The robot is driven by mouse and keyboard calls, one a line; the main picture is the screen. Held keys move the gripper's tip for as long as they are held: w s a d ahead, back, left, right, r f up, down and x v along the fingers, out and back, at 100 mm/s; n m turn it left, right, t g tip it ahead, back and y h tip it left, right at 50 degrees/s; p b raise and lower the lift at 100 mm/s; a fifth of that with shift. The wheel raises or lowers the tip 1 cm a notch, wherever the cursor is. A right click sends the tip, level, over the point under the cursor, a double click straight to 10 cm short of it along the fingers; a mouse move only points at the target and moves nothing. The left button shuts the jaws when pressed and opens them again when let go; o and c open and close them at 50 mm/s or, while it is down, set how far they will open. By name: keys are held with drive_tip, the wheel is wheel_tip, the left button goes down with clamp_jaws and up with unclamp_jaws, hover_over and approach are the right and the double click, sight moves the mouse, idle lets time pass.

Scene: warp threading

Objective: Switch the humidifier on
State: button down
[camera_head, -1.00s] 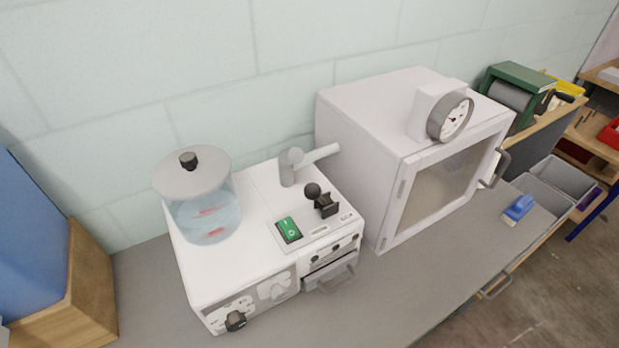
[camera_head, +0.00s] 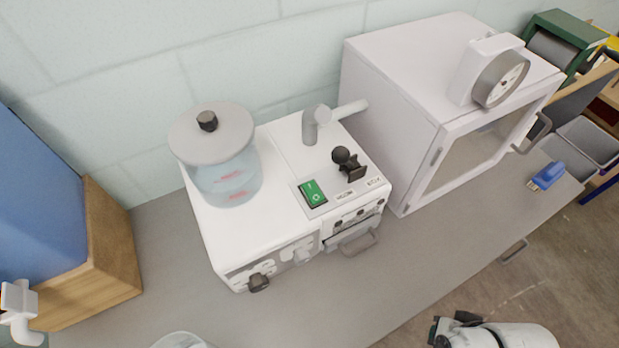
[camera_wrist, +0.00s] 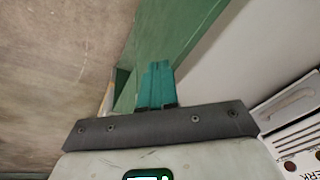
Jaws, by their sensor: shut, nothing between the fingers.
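The humidifier (camera_head: 240,235) is a white box on the grey bench, with a clear lidded water tank (camera_head: 228,185) on its left and a grey spout reaching towards the white cabinet. A green rocker switch (camera_head: 312,193) sits on its top panel, beside a black knobbed lever (camera_head: 347,163). I cannot tell which way the rocker is set. In the wrist view my gripper (camera_wrist: 157,85) shows teal fingers, shut together and empty. It points along a green bench edge and is apart from the humidifier. Part of my white arm shows at the lower right of the head view.
The white cabinet (camera_head: 405,95) with a dial gauge (camera_head: 500,78) stands right of the humidifier. A blue brush (camera_head: 547,176) lies at the bench's right end. A wooden-sided blue box (camera_head: 95,260) stands at left. The front bench strip (camera_head: 400,265) is largely clear.

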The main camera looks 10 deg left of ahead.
drive_tip(key=w+a+r+m+t+y+p, duration=0.2)
drive_tip(key=w+a+r+m, duration=0.5)
drive_tip(key=a+r, duration=0.5)
drive_tip(key=w+a+r+m+t+y+p, duration=0.3)
drive_tip(key=w+a+r+m, duration=0.4)
drive_tip(key=w+a+r, duration=0.5)
wheel_tip(320, 180, up, 4)
drive_tip(key=shift+w+a+f+m+y+p, duration=0.2)
drive_tip(key=shift+a+m+y+p, duration=0.15)
drive_tip(key=shift+a+y, duration=0.5)
drive_tip(key=shift+f, duration=0.15)
drive_tip(key=b, duration=1)
hover_over(314, 191)
drive_tip(key=f, duration=0.6)
drive_tip(key=shift+s+d+f, duration=0.1)
drive_tip(key=shift+s+f, duration=0.1)
drive_tip(key=shift+f, duration=0.05)
drive_tip(key=shift+w+f, duration=0.15)
drive_tip(key=shift+f, duration=0.85)
drive_tip(key=shift+f+p, duration=0.1)
drive_tip(key=shift+p, duration=0.35)
drive_tip(key=shift+f, duration=0.3)
